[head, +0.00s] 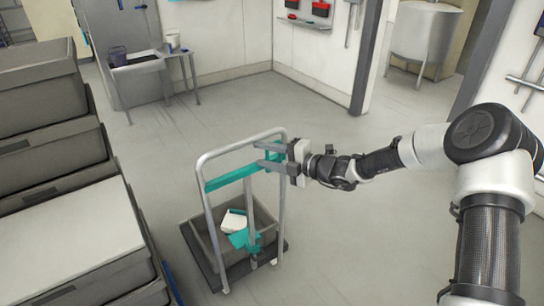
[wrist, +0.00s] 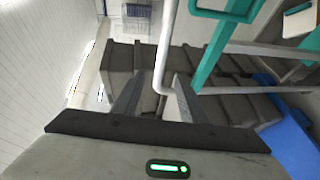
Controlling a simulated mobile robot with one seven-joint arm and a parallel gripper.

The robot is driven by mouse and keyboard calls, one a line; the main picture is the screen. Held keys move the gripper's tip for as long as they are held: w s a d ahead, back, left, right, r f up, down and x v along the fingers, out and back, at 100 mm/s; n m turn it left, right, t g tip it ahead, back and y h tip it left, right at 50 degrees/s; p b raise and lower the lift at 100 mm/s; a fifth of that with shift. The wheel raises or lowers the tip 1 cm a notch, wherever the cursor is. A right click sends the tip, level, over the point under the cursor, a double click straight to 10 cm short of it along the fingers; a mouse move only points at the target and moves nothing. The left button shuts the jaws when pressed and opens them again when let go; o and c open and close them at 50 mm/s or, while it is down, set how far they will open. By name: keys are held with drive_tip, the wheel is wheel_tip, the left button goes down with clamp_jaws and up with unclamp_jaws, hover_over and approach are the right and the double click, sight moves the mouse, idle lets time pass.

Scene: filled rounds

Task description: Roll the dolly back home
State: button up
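The dolly (head: 199,192) stands on the floor at the centre of the head view, with an upright grey tube handle and a teal crossbar (head: 230,177). A grey crate (head: 208,240) on its dark base holds a white item (head: 234,222) and teal pieces (head: 240,239). My gripper (head: 264,156) is at the upper right of the handle, its two fingers apart. In the wrist view, the handle's bent tube (wrist: 165,50) shows between the open fingers (wrist: 160,78), with gaps beside it. Whether it touches a finger I cannot tell.
Stacked grey crates (head: 52,155) stand close on the left. A table (head: 138,68) is by the back wall, and a metal tank (head: 424,35) is at the back right. The floor (head: 340,230) is clear behind and right of the dolly.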

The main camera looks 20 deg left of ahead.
drive_tip(key=v, duration=0.2)
drive_tip(key=shift+s+d+r, duration=0.1)
drive_tip(key=shift+s+d, duration=0.05)
drive_tip(key=shift+d, duration=0.2)
drive_tip(key=s+d+r+n+g+h+p, duration=0.1)
drive_tip(key=s+d+r+n+g+h, duration=0.25)
drive_tip(key=s+n, duration=0.5)
drive_tip(key=s+d+r+n+g+h+p, duration=0.1)
drive_tip(key=s+d+r+n+h+p, duration=0.15)
drive_tip(key=s+d+r+n, duration=0.65)
drive_tip(key=s+d+r+n+t+h+p, duration=0.1)
drive_tip(key=s+d+r+n+t+h, duration=0.1)
drive_tip(key=s+d+r+n+h, duration=0.2)
drive_tip(key=s+d+r+n+t+h+p, duration=0.1)
drive_tip(key=s+d+r+n+t+h, duration=0.2)
drive_tip(key=s+d+n, duration=0.8)
drive_tip(key=d+r+n+h, duration=0.2)
drive_tip(key=d+n, duration=0.2)
drive_tip(key=n, duration=0.4)
drive_tip(key=shift+d+r, duration=0.4)
